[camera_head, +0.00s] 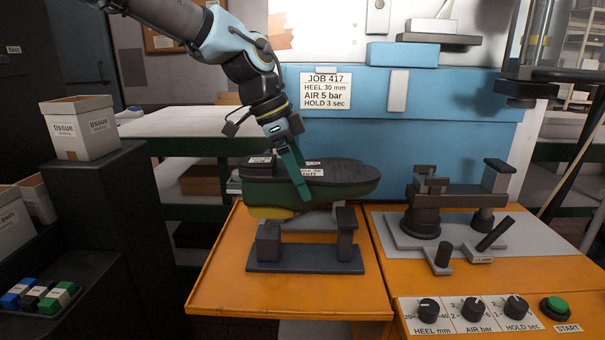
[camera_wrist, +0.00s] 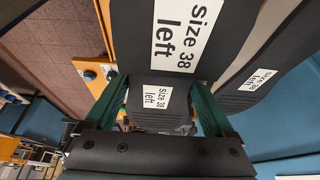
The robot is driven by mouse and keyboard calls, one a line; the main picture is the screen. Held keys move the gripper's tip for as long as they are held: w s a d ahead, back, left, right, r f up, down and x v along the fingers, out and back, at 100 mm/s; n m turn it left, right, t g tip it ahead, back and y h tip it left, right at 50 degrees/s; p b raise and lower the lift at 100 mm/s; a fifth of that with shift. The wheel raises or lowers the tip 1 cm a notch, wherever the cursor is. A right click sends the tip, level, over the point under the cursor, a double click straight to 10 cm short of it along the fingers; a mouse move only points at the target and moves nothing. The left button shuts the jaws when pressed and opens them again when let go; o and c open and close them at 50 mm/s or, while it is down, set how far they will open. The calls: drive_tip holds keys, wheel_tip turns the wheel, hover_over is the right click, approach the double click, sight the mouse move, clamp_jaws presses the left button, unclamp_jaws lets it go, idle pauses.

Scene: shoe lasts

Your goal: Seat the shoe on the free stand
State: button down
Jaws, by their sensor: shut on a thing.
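The shoe (camera_head: 345,180) is dark green with a black sole facing up and a yellow part underneath. Labels reading "Size 38 left" show on it, and its dark surface fills much of the wrist view (camera_wrist: 235,70). My gripper (camera_head: 303,185) is shut on the shoe, with one green finger across its near side. In the wrist view both green fingers flank a labelled dark block. A dark two-post stand (camera_head: 305,267) sits on the left orange table directly below the shoe. The shoe looks roughly level; I cannot tell whether it touches the posts.
A clamp fixture (camera_head: 450,195) on a grey plate stands at right, above a panel with knobs (camera_head: 475,310) and a green START button (camera_head: 555,306). A blue machine (camera_head: 450,100) is behind. The orange table (camera_head: 225,285) is bare around the stand. A tissue box (camera_head: 80,130) stands left.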

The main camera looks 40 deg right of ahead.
drive_tip(key=shift+f+b, duration=0.9)
drive_tip(key=shift+f, duration=0.95)
drive_tip(key=shift+f, duration=0.2)
unclamp_jaws()
drive_tip(key=shift+a, duration=0.1)
drive_tip(key=v, duration=1)
drive_tip(key=shift+w+r, duration=0.15)
drive_tip(key=shift+r, duration=0.25)
